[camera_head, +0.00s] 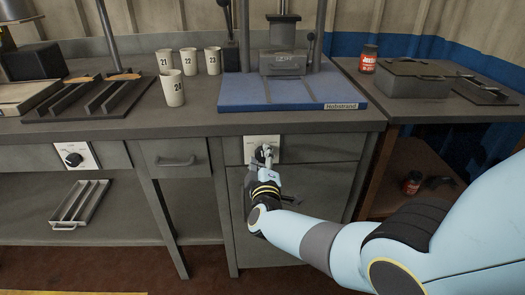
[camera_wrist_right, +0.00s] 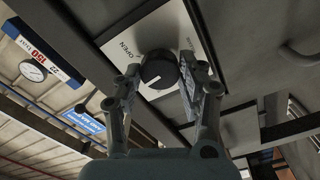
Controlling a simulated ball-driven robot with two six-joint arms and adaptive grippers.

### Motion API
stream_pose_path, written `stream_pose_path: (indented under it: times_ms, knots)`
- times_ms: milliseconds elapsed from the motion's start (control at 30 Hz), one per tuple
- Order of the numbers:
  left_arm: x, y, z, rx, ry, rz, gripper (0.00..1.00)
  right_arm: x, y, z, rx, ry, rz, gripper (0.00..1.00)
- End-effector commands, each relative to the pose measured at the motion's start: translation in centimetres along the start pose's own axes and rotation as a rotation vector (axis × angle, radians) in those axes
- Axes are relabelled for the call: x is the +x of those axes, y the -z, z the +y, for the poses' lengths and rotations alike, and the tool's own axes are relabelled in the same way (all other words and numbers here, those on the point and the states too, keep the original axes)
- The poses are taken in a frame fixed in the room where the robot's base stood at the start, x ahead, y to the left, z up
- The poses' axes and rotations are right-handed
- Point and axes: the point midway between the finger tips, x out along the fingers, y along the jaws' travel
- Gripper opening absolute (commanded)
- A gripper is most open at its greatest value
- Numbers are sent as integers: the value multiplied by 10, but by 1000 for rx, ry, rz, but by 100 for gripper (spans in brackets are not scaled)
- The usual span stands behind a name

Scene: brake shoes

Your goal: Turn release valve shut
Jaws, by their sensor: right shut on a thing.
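The release valve is a round black knob (camera_wrist_right: 157,66) with a white pointer line, on a white plate (camera_wrist_right: 122,45) that reads OPEN. In the head view its plate (camera_head: 249,146) sits on the bench front below the blue press base. My right gripper (camera_head: 265,154) reaches it from the front and hides part of the knob. In the right wrist view the two fingers of my right gripper (camera_wrist_right: 160,78) are shut on the knob, one on each side. The pointer line slants toward the lower left in that view. My left gripper is not in view.
A second knob (camera_head: 73,159) on a white plate is at the left. White numbered cups (camera_head: 173,90) stand on the bench beside the press base (camera_head: 290,97). A drawer handle (camera_head: 177,161) sticks out left of my gripper. A red jar (camera_head: 368,60) stands at the right.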

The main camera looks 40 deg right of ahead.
Motion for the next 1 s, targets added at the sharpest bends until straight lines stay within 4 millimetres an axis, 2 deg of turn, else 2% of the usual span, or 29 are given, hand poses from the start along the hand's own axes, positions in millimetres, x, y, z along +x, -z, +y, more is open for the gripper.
stream_pose_path:
  times_ms: [133, 500, 733, 1000]
  knots:
    - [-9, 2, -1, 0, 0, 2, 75, 0, 1, 1, -138, 3, -1, 8]
    - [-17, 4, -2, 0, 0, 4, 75, 0, 0, -1, -452, 3, -1, 8]
    - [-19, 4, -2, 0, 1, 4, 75, 0, 0, -2, -583, 3, 0, 8]
    - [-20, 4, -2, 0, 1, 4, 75, -1, -1, -2, -655, 3, -1, 8]
